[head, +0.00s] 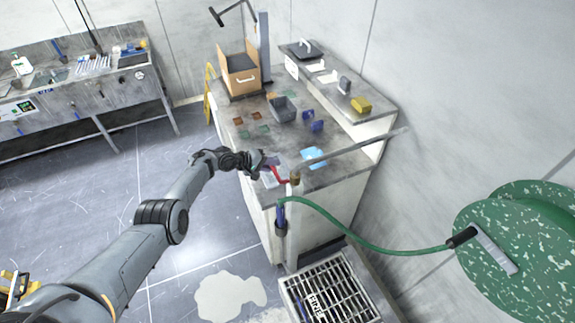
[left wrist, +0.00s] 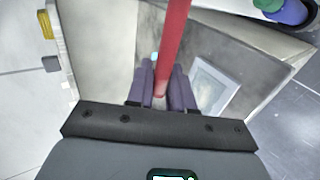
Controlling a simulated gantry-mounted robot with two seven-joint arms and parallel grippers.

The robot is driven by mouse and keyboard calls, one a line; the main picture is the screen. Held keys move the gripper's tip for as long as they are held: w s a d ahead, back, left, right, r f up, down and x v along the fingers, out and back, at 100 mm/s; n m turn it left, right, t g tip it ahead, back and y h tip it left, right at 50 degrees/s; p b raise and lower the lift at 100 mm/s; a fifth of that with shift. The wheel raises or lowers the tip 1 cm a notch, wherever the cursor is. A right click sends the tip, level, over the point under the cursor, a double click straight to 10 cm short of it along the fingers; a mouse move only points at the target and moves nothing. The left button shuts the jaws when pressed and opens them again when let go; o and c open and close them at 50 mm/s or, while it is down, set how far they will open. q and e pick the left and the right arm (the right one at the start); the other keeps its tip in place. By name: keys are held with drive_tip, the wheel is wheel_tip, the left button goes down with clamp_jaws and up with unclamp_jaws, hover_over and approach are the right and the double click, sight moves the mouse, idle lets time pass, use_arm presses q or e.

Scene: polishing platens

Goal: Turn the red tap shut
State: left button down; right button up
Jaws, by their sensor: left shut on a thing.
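The red tap (head: 279,175) is a red lever on a brass fitting (head: 295,179) at the end of a grey wall pipe (head: 350,150), beside the worktop's near edge. My left gripper (head: 268,163) reaches it from the left and is shut on the lever. In the left wrist view the red lever (left wrist: 173,40) runs down from the top edge to between the purple fingers of my left gripper (left wrist: 163,80). The lever's far end and the valve body are out of that view. My right gripper is not in view.
A green hose (head: 345,232) loops from below the tap to the green speckled discs (head: 530,250) on the right. A floor grate (head: 328,292) lies below. The worktop holds a grey bin (head: 283,108), a wooden box (head: 240,75) and small coloured pieces. Open floor lies left.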

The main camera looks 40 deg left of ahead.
use_arm(q)
drive_tip(key=shift+f, duration=0.15)
idle(0.3)
drive_tip(key=c, duration=1.2)
unclamp_jaws()
drive_tip(key=shift+o, duration=0.2)
drive_tip(key=shift+s+a+r+p, duration=0.15)
drive_tip(key=shift+s+r+p, duration=0.05)
drive_tip(key=shift+r+p, duration=0.15)
drive_tip(key=p+v, duration=0.4)
drive_tip(key=v, duration=0.6)
